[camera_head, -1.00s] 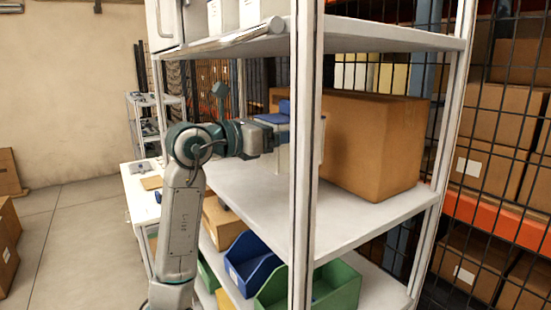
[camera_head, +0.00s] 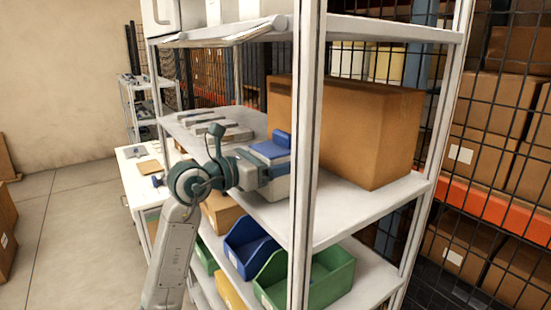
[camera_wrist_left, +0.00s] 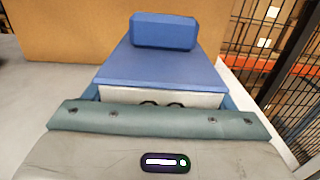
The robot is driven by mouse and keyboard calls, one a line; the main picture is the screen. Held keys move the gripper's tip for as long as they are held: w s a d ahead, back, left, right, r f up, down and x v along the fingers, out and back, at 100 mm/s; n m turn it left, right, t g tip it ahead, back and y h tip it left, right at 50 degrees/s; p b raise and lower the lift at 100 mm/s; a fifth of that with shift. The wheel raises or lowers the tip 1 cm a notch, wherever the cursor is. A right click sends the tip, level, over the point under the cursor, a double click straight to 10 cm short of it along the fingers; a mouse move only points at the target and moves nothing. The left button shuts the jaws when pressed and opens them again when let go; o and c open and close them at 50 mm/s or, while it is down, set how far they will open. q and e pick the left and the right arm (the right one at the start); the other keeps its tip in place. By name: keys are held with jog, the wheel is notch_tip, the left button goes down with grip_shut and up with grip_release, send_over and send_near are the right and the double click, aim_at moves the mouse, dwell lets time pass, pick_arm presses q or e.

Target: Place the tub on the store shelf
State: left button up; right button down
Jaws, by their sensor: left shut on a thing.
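The tub (camera_head: 270,150) has a pale body, a blue lid and a blue grip block on top. It is over the middle shelf (camera_head: 345,213) of the white rack, left of the front post. I cannot tell whether its base touches the board. My left gripper (camera_head: 272,174) is shut on the tub from the near side. In the left wrist view the lid of the tub (camera_wrist_left: 155,70) lies straight ahead of the gripper, whose fingers are mostly hidden. My right gripper is not in view.
A large cardboard box (camera_head: 370,135) stands on the same shelf, right of and beyond the tub. Flat grey items (camera_head: 222,131) lie further back left. The front post (camera_head: 304,130) stands close right of the tub. Blue (camera_head: 250,248) and green (camera_head: 330,275) bins sit below.

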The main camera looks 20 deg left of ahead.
pick_arm(q)
jog(key=shift+f, duration=0.1)
jog(key=o, duration=1)
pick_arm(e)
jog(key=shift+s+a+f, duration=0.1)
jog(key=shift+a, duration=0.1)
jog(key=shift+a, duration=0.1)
pick_arm(q)
jog(key=shift+s+a, duration=0.1)
jog(key=shift+a, duration=0.05)
jog(key=shift+b+v, duration=2.8)
jog(key=shift+v, duration=3.05)
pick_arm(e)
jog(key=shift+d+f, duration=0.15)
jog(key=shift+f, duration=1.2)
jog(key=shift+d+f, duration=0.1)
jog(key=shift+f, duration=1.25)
